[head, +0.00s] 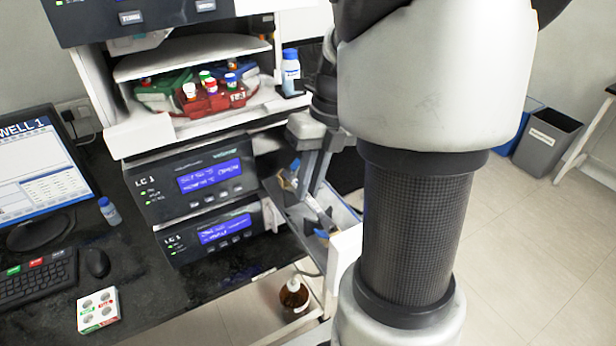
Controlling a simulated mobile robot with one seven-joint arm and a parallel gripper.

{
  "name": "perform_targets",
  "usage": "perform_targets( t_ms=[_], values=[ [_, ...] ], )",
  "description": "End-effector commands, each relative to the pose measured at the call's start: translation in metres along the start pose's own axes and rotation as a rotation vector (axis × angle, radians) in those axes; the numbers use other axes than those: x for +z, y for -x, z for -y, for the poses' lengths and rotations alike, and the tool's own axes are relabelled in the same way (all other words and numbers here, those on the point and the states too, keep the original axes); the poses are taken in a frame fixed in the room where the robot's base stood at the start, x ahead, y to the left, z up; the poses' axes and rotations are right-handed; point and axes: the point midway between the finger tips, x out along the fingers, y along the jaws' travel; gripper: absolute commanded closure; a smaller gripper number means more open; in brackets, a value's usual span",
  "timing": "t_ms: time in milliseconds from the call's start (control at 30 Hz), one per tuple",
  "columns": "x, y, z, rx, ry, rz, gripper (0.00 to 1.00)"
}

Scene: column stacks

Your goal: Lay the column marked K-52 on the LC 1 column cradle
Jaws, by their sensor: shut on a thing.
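My gripper (307,182) is right of the LC 1 modules, pointing down over an open drawer (345,246). It is shut on a small, thin thing, mostly hidden by the fingers; no marking such as K-52 is readable on it. Small blue and pale pieces (325,222) show in the drawer just below the fingers, too small to tell apart. The upper LC 1 module (190,183) and the lower LC 1 module (215,236) have lit blue displays. I cannot make out the LC 1 column cradle.
Above the modules, an open bay holds a red rack (212,101) of capped vials. A blue-capped bottle (290,70) stands beside it. A monitor (42,170), keyboard (38,275) and vial box (98,310) are on the left bench. A brown bottle (293,294) is low, below the drawer.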

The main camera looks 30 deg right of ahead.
Motion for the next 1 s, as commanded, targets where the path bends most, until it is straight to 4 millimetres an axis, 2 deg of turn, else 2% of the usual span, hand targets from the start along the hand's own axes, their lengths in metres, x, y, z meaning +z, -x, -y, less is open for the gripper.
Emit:
perform_targets(
  t_ms=[200, 1000],
  values=[
    [0.000, -0.009, 0.003, 0.000, -0.001, 0.001, 1.00],
    [0.000, -0.015, 0.004, 0.000, 0.000, 0.000, 1.00]
  ],
)
